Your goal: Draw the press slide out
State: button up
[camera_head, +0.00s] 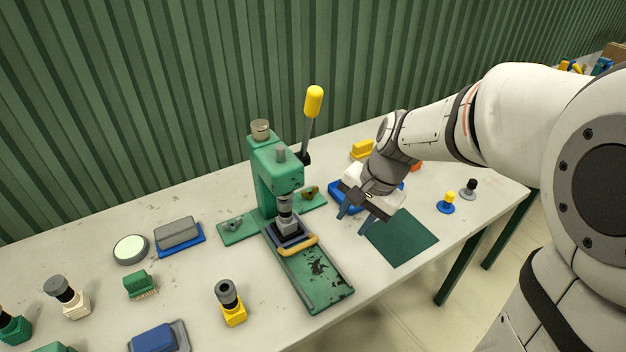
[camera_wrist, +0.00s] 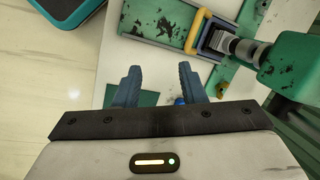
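The green press (camera_head: 272,175) stands on the table with its yellow-knobbed lever (camera_head: 312,108) raised. Its slide (camera_head: 288,234) is a dark block with a yellow handle (camera_head: 300,246) at the front, sitting under the ram on the green track (camera_head: 318,278). The handle also shows in the wrist view (camera_wrist: 197,31), at the upper right, beside the ram. My gripper (camera_head: 356,221) is open and empty, to the right of the slide and above the table near the dark green mat (camera_head: 402,238). In the wrist view its blue fingers (camera_wrist: 157,84) are apart with nothing between them.
A blue tray (camera_head: 341,192) lies behind my gripper. Yellow and black knobbed pieces (camera_head: 447,203) stand at the right. Left of the press are a grey-and-blue block (camera_head: 178,235), a round disc (camera_head: 130,250) and a yellow-based stamp (camera_head: 230,303). The track's front end is clear.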

aim_at(303, 245)
jog(key=w+a+f+m, duration=0.1)
jog(key=a+f, duration=0.2)
jog(key=f, duration=0.2)
jog(key=w+a+f+m+g+y, duration=0.1)
jog(key=w+a+f+m, duration=0.1)
jog(key=a+f, duration=0.2)
jog(key=w+a+f+m, duration=0.1)
jog(key=w+a+f, duration=0.1)
jog(key=f, duration=0.4)
jog(key=shift+w+a+f+g, duration=0.1)
jog(key=shift+a+f+g, duration=0.05)
jog(key=shift+a, duration=0.25)
jog(key=shift+w+a+f+g, duration=0.1)
jog(key=shift+a+g, duration=0.05)
jog(key=shift+a, duration=0.2)
jog(key=shift+c, duration=0.4)
grip_shut()
